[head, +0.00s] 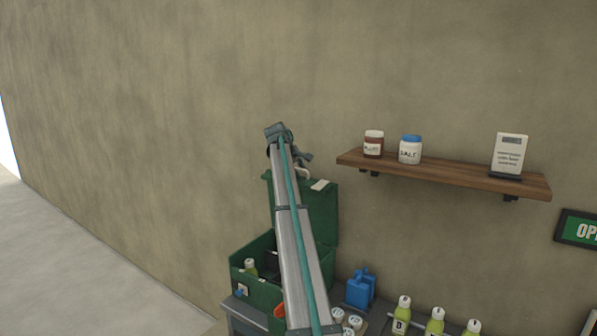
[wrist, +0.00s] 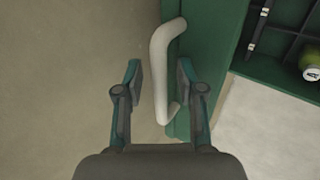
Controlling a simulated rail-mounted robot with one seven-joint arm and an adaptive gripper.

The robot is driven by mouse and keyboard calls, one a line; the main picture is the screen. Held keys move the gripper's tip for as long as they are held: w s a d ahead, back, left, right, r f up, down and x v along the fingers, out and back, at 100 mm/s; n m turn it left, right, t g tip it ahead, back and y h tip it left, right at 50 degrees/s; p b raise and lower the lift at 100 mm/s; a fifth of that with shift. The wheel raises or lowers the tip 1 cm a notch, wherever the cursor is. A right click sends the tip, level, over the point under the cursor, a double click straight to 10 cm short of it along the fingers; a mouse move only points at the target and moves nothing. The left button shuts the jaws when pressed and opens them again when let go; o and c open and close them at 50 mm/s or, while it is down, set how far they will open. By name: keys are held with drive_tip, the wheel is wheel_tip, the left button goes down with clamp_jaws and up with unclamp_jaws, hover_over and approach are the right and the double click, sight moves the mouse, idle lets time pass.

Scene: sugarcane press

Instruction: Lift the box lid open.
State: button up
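The green box (head: 244,252) stands at the left end of the counter. Its green lid (head: 319,215) is raised and stands roughly upright at the back, partly hidden by my arm. A pale handle (wrist: 162,70) is fixed to the lid's edge and shows in the wrist view. My gripper (wrist: 159,78) is open, with one finger on each side of the handle and visible gaps beside it. In the head view my gripper is at the top of the lid, partly hidden by my arm.
A bottle (head: 251,267) stands inside the box. A blue container (head: 360,289), small jars (head: 354,322) and several green bottles (head: 401,316) stand to the right. A wooden shelf (head: 450,176) with jars is on the wall right of the lid. The wall at left is clear.

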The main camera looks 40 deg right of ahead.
drive_tip(key=shift+a+r, duration=0.1)
drive_tip(key=v, duration=1.1)
drive_tip(key=shift+a+r, duration=0.25)
drive_tip(key=shift+r, duration=0.1)
drive_tip(key=shift+s, duration=0.1)
